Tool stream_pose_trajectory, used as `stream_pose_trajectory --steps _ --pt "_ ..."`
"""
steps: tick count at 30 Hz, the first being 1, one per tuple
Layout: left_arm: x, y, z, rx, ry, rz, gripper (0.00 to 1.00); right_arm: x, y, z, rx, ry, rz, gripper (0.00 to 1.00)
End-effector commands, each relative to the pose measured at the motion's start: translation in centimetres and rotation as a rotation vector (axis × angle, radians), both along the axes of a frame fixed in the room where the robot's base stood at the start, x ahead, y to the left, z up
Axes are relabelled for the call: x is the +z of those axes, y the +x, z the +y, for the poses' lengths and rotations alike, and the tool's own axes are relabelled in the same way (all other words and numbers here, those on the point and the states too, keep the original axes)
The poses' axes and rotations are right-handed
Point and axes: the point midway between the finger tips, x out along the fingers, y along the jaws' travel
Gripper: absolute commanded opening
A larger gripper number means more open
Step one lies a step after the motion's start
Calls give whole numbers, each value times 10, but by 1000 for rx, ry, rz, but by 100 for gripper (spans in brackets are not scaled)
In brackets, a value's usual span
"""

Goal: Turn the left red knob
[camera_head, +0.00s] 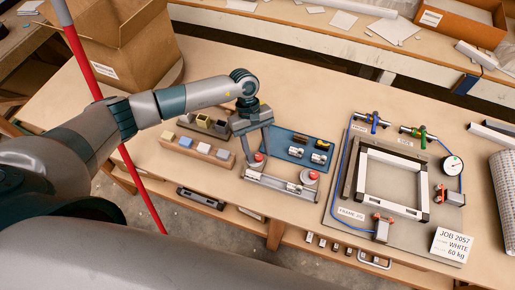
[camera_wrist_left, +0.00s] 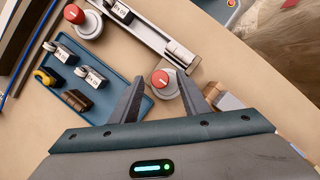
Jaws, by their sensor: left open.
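The left red knob (camera_head: 259,157) sits on a round light base at the left end of a metal rail fixture (camera_head: 283,187). It also shows in the left wrist view (camera_wrist_left: 160,79), where it lies between my fingertips. My left gripper (camera_head: 255,160) reaches down over this knob with its two fingers apart, one on each side. I cannot tell whether either finger touches the knob. The right red knob (camera_head: 313,175) is at the fixture's other end, and it shows at the upper left in the left wrist view (camera_wrist_left: 75,14). My right gripper is not in view.
A blue tray (camera_head: 297,137) with small metal, yellow and dark parts lies just behind the fixture. Wooden block holders (camera_head: 196,151) stand to the left. A clamped frame (camera_head: 360,180) with a gauge (camera_head: 452,165) and a job card (camera_head: 452,245) lies right. A cardboard box (camera_head: 110,45) is back left.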

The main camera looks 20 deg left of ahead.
Motion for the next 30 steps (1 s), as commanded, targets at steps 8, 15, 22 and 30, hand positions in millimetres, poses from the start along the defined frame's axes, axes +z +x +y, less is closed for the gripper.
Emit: stream_pose_trajectory --steps 8,15,22,30 --pt "0 0 0 0 0 0 27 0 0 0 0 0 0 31" --pt "0 0 0 1 0 0 1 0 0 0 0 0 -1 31" --pt "-1 0 1 24 0 0 1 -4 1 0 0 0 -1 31" --pt "-3 -1 2 136 -1 -1 1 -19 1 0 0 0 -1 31"
